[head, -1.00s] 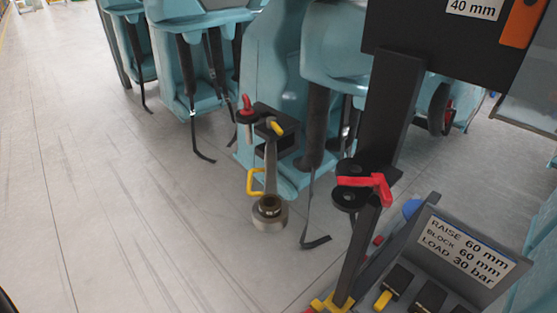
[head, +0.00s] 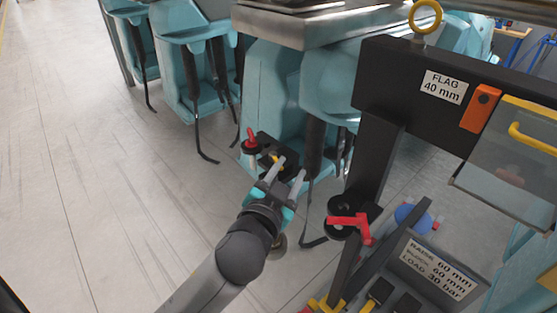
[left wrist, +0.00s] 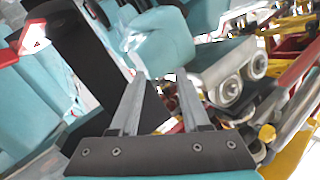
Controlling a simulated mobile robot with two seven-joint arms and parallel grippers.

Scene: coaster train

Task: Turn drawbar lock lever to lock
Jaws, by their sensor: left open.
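A small yellow-tipped lever (head: 277,160) sits on the black bracket at the end of the train car and is mostly hidden behind my left gripper. I cannot tell its angle. A red-topped pin (head: 251,142) stands upright just left of it. My left gripper (head: 291,166) is open, with its two grey fingers at the bracket, right beside the lever. Contact cannot be told. The drawbar and its round end (head: 279,243) are mostly covered by my arm. In the left wrist view my open fingers (left wrist: 163,78) show nothing clear between them. My right gripper is not in view.
A black stand with a red handle (head: 349,223) and a sign box (head: 440,270) stands at right. Teal car seats (head: 200,80) with hanging black straps are behind the bracket. The grey floor at left is clear. Wheels (left wrist: 228,88) show in the left wrist view.

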